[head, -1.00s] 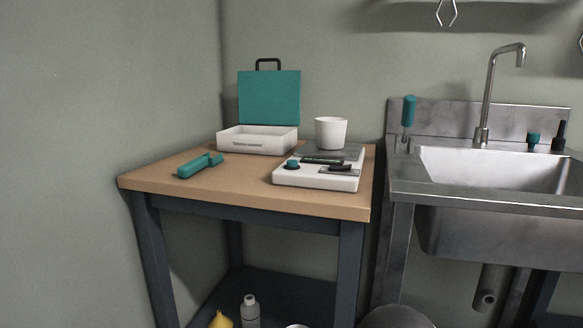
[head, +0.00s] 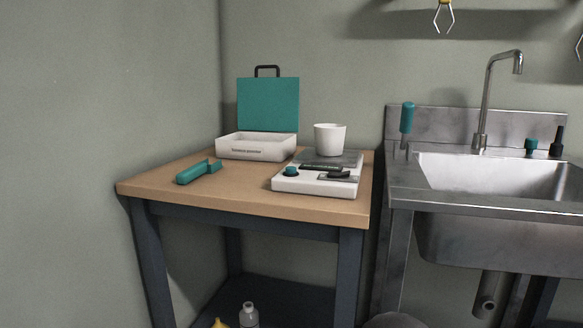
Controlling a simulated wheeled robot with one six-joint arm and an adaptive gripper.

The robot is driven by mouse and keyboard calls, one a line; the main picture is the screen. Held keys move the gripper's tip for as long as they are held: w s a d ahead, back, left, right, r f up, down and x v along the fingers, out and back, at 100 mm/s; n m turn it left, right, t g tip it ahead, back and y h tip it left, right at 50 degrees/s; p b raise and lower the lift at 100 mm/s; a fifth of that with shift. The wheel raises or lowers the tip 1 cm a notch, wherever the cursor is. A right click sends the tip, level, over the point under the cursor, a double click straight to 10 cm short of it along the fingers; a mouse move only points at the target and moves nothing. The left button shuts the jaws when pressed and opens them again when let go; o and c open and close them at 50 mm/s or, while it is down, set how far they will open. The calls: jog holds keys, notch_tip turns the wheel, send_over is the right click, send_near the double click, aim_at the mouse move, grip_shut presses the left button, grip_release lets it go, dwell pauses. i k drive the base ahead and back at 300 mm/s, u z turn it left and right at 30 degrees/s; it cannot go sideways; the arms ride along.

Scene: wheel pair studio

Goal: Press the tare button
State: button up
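A white scale (head: 312,189) lies on the wooden table near its front right corner. A round teal button or knob (head: 291,171) stands up at its front left. A dark display strip (head: 321,167) and a dark piece (head: 339,175) on a light plate sit on its top. Any lettering on the scale is too small to read, so I cannot tell which control is the tare button. A white cup (head: 330,138) stands upright on the grey pan (head: 349,157) at the back of the scale. My gripper is not in view.
The wooden table top (head: 240,196) is bare at the front. A teal-handled tool (head: 198,172) lies at left. An open white case (head: 256,148) with its teal lid (head: 268,104) raised stands behind. A steel sink (head: 490,178) adjoins at right.

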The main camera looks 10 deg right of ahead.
aim_at(290, 170)
jog(key=z, duration=0.15)
jog(key=k, duration=0.45)
jog(key=z, duration=0.6)
jog(key=k, duration=0.9)
jog(key=z, duration=0.45)
jog(key=i, duration=0.7)
jog(key=u, duration=0.35)
